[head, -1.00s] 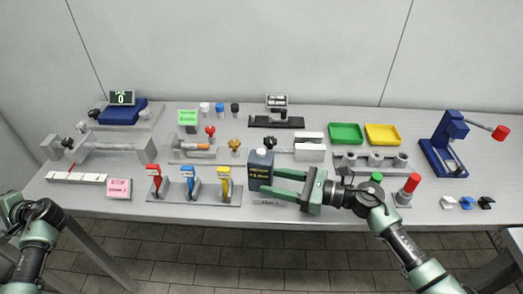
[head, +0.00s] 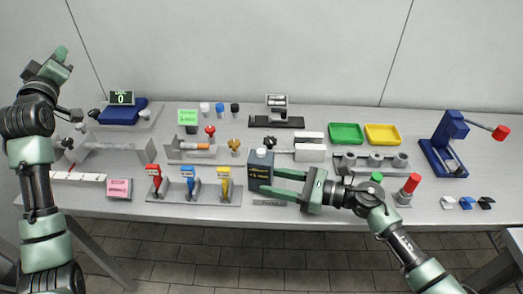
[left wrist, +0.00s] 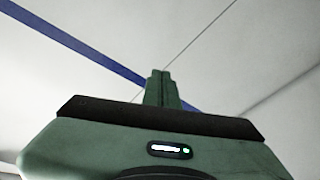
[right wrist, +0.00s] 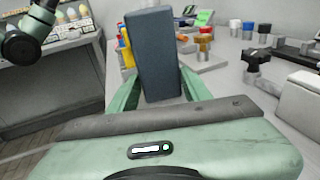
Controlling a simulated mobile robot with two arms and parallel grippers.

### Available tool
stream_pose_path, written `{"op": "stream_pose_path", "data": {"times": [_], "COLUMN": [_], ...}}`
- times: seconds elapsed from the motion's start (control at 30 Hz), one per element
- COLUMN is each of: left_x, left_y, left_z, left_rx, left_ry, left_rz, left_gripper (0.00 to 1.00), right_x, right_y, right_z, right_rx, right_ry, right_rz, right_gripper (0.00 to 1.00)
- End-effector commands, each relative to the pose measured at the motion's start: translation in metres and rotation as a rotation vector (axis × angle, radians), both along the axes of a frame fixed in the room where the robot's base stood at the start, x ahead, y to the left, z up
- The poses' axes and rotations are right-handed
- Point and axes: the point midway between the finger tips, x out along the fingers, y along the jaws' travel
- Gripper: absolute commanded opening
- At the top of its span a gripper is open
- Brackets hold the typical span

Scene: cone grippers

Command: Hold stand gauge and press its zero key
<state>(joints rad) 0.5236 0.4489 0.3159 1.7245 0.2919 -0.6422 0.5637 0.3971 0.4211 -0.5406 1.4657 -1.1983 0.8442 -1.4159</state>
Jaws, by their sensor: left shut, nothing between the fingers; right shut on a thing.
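A dark blue-grey box with small yellow lettering, which looks like the gauge (head: 258,171), stands upright near the front edge in the head view. A pale round knob (head: 261,152) sits on its top. My right gripper (head: 276,184) is shut on this box from the right. In the right wrist view the gauge's plain side (right wrist: 152,55) shows between the two green fingers. My left gripper (head: 61,57) is raised high at the far left against the wall, far from the gauge. Its fingers (left wrist: 161,76) are together and empty.
Red, blue and yellow clamps (head: 190,182) stand left of the gauge. A white block (head: 309,146) is behind it to the right. A blue scale (head: 122,112) reads 0 at the back left. Green and yellow trays (head: 382,133) lie at the back right.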

Motion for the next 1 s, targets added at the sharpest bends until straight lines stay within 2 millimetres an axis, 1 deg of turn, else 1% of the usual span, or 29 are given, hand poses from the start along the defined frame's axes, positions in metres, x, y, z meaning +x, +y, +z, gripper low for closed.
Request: {"op": "stream_pose_path", "data": {"times": [0.03, 0.07, 0.1, 0.17, 0.2, 0.27, 0.3, 0.37, 0.4, 0.47, 0.5, 0.57, 0.6, 0.67, 0.7, 0.77, 0.8, 0.9, 1.0], "left_x": [-0.001, -0.001, 0.001, 0.008, 0.013, 0.02, 0.024, 0.027, 0.029, 0.029, 0.028, 0.026, 0.022, 0.016, 0.01, 0.0, -0.007, -0.03, -0.055], "left_y": [-0.013, -0.023, -0.038, -0.067, -0.087, -0.117, -0.136, -0.166, -0.186, -0.216, -0.236, -0.265, -0.284, -0.313, -0.332, -0.359, -0.376, -0.416, -0.446], "left_z": [0.023, 0.035, 0.048, 0.056, 0.057, 0.054, 0.052, 0.049, 0.046, 0.043, 0.039, 0.034, 0.03, 0.024, 0.019, 0.011, 0.005, -0.011, -0.028], "left_rx": [-0.066, -0.108, -0.16, -0.213, -0.235, -0.252, -0.262, -0.273, -0.278, -0.284, -0.284, -0.281, -0.277, -0.266, -0.256, -0.239, -0.222, -0.171, -0.111], "left_ry": [-0.073, -0.109, -0.145, -0.14, -0.119, -0.071, -0.036, 0.014, 0.051, 0.104, 0.144, 0.205, 0.246, 0.311, 0.357, 0.428, 0.476, 0.604, 0.728], "left_rz": [-0.049, -0.085, -0.137, -0.214, -0.259, -0.321, -0.361, -0.42, -0.459, -0.516, -0.555, -0.609, -0.644, -0.697, -0.732, -0.78, -0.811, -0.88, -0.93], "left_gripper": [0.0, 0.0, 0.0, 0.0, 0.0, 0.0, 0.0, 0.0, 0.0, 0.0, 0.0, 0.0, 0.0, 0.0, 0.0, 0.0, 0.0, 0.0, 0.0], "right_x": [0.0, 0.0, 0.0, 0.0, 0.0, 0.0, 0.0, 0.0, 0.0, 0.0, 0.0, 0.0, 0.0, 0.0, 0.0, 0.0, 0.0, 0.0, 0.0], "right_y": [0.0, 0.0, 0.0, 0.0, 0.0, 0.0, 0.0, 0.0, 0.0, 0.0, 0.0, 0.0, 0.0, 0.0, 0.0, 0.0, 0.0, 0.0, 0.0], "right_z": [0.0, 0.0, 0.0, -0.001, -0.001, 0.0, 0.0, 0.0, 0.0, 0.0, 0.0, 0.0, 0.0, 0.0, 0.0, 0.0, 0.0, 0.0, 0.0], "right_rx": [-0.001, -0.001, -0.001, -0.001, -0.001, -0.001, -0.001, -0.001, -0.001, -0.001, -0.001, -0.001, -0.001, -0.001, -0.001, -0.001, -0.001, -0.001, -0.001], "right_ry": [0.0, 0.0, 0.0, 0.0, 0.0, 0.0, 0.0, 0.0, 0.0, 0.0, 0.0, 0.0, 0.0, 0.0, 0.0, 0.0, 0.0, 0.0, 0.0], "right_rz": [-0.001, -0.001, -0.001, -0.001, 0.0, 0.0, 0.0, 0.0, 0.0, -0.001, -0.001, -0.001, -0.001, -0.001, -0.001, -0.001, -0.001, -0.001, -0.001], "right_gripper": [0.26, 0.26, 0.26, 0.26, 0.26, 0.26, 0.26, 0.25, 0.25, 0.25, 0.25, 0.25, 0.25, 0.25, 0.25, 0.25, 0.25, 0.25, 0.25]}}
